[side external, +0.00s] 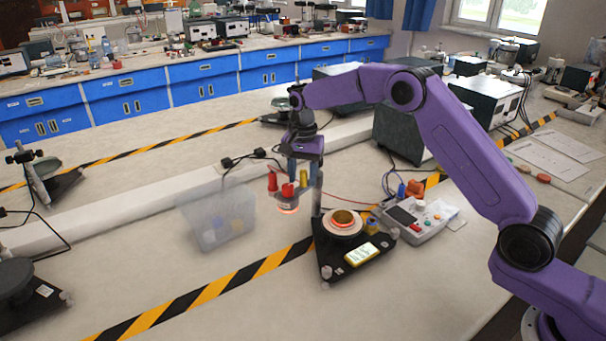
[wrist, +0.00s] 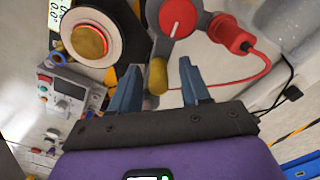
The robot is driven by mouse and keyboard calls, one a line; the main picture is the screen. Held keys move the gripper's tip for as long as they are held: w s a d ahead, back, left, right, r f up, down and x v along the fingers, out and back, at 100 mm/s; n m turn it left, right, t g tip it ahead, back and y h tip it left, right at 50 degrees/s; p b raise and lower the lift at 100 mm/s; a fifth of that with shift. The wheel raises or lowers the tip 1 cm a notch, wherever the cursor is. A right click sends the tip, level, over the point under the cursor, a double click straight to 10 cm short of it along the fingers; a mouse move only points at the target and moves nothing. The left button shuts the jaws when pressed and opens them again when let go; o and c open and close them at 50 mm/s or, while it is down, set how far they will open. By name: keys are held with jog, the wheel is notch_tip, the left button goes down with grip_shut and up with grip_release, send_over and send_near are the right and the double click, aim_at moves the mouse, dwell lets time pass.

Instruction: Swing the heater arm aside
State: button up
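The heater arm's grey head (wrist: 186,38) carries a red knob (wrist: 178,16) and a red plug (wrist: 231,34). In the side view the heater (side external: 288,207) glows orange underneath and hangs left of the upright post (side external: 316,195), beside the round plate (side external: 344,229). A brassy disc (side external: 344,216) lies uncovered on that plate, above a black triangular base (side external: 335,262). A yellow handle (wrist: 158,76) projects from the heater head. My gripper (wrist: 158,88) is open, its blue fingers either side of the handle with visible gaps. In the side view my gripper (side external: 305,168) is above the heater, close to the post.
A clear plastic bin (side external: 217,218) stands left of the heater. A control box (side external: 415,218) sits right of the base, and a red cable (wrist: 245,84) runs from the plug. Dark instrument boxes (side external: 408,135) stand behind.

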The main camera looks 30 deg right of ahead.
notch_tip(320, 180, up, 17)
jog(key=shift+r, duration=0.2)
dwell(0.7)
dwell(0.4)
